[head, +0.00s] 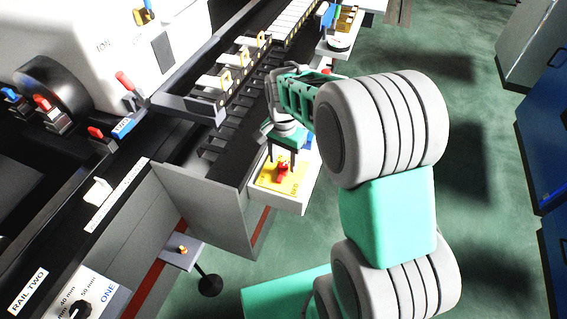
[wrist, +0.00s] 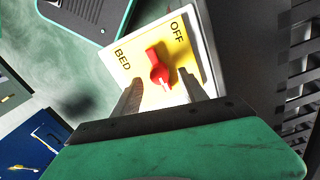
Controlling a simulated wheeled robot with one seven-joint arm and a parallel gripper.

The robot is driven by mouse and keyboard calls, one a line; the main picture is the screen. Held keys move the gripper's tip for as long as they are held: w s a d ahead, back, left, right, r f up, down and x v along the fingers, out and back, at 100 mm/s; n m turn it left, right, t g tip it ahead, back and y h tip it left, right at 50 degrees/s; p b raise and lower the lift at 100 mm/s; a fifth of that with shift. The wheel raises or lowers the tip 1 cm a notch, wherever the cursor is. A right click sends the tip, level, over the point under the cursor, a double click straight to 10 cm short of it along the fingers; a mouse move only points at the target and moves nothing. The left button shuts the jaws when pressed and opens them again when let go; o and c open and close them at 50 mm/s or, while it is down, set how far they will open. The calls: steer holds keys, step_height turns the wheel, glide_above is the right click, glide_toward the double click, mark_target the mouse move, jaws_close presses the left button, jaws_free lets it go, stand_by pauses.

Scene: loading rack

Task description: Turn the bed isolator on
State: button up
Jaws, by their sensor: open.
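The bed isolator is a red rotary knob (head: 283,171) on a yellow plate (head: 266,180) set on a white box beside the bed. In the wrist view the red knob (wrist: 157,66) stands on the yellow plate (wrist: 140,50), with the words BED and OFF readable. The knob carries a small pale mark at its end nearer my gripper. My gripper (wrist: 160,78) is open, with one finger to either side of the knob and a visible gap on both sides. In the head view my gripper (head: 285,152) is just above the plate and partly hides it.
A slatted black bed (head: 215,125) runs along the left of the box. A grey panel (head: 215,205) stands in front of it. Several red and blue levers (head: 124,80) sit on the machine at left. A dial panel (head: 85,300) is at lower left.

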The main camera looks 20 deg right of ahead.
mark_target(283, 165)
step_height(283, 165, up, 6)
steer(key=shift+f, duration=0.1)
stand_by(0.4)
steer(key=shift+w+n, duration=0.2)
steer(key=shift+n, duration=0.9)
steer(key=s+f+n, duration=0.1)
steer(key=f+n, duration=0.1)
steer(key=s+f+n, duration=0.1)
steer(key=s+n, duration=0.1)
steer(key=shift+s+f, duration=0.2)
steer(key=shift+f, duration=0.2)
steer(key=s+n, duration=0.1)
steer(key=s, duration=0.2)
steer(key=s+n, duration=0.1)
steer(key=s, duration=0.1)
steer(key=shift+s+f+n, duration=0.3)
steer(key=shift+s+f, duration=0.05)
steer(key=s+r+t, duration=0.3)
steer(key=s+r, duration=0.2)
steer(key=r, duration=0.4)
steer(key=shift+s+a+n, duration=0.15)
steer(key=shift+a+n, duration=0.2)
steer(key=shift+n, duration=0.05)
